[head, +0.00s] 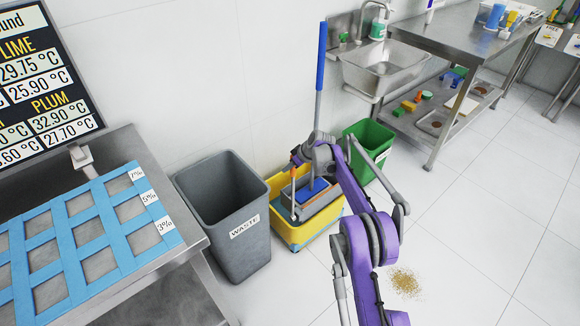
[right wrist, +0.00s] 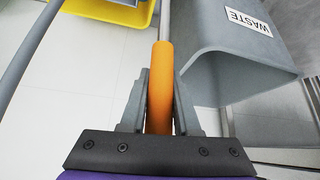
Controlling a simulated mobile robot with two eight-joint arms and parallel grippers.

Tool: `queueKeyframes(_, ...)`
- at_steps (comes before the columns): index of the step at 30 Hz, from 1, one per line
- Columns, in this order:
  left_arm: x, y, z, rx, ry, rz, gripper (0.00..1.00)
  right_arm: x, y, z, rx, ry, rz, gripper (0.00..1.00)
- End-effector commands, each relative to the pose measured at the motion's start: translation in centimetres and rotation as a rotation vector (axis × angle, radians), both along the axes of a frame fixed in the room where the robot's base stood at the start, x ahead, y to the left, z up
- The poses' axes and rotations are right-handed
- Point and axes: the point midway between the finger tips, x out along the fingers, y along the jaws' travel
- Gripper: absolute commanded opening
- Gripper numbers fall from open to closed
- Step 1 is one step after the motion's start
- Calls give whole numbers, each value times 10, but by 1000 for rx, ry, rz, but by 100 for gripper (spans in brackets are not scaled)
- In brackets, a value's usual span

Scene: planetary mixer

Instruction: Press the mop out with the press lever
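A yellow mop bucket (head: 307,237) with a grey wringer press (head: 318,205) stands on the floor by the wall. A mop with a blue handle (head: 321,55) stands upright in it; my right arm partly hides the lower shaft. The press lever, a grey rod with an orange grip (right wrist: 160,88), runs between the fingers of my right gripper (right wrist: 159,100). The fingers sit close against both sides of the grip and look shut on it. In the head view my right gripper (head: 299,157) is above the bucket's left side. My left gripper is not in view.
A grey waste bin (head: 222,215) stands close left of the bucket, and a green bin (head: 368,150) to its right. A steel table with a blue grid (head: 85,240) is at left. Brown crumbs (head: 404,282) lie on the otherwise clear floor at right.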

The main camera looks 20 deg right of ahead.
Motion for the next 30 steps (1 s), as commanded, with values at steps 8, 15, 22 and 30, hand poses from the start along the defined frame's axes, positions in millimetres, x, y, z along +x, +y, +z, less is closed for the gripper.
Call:
queueKeyframes(8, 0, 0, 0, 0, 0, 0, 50, 2, 1, 1, 2, -6, -3, 60)
queueKeyframes(15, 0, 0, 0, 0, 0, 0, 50, 0, -1, 3, 2, -5, -2, 60)
queueKeyframes(22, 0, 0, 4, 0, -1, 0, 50, -16, -11, 32, 2, -5, -3, 60)
queueKeyframes(30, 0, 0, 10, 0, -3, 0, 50, -40, -27, 74, 1, -5, -3, 60)
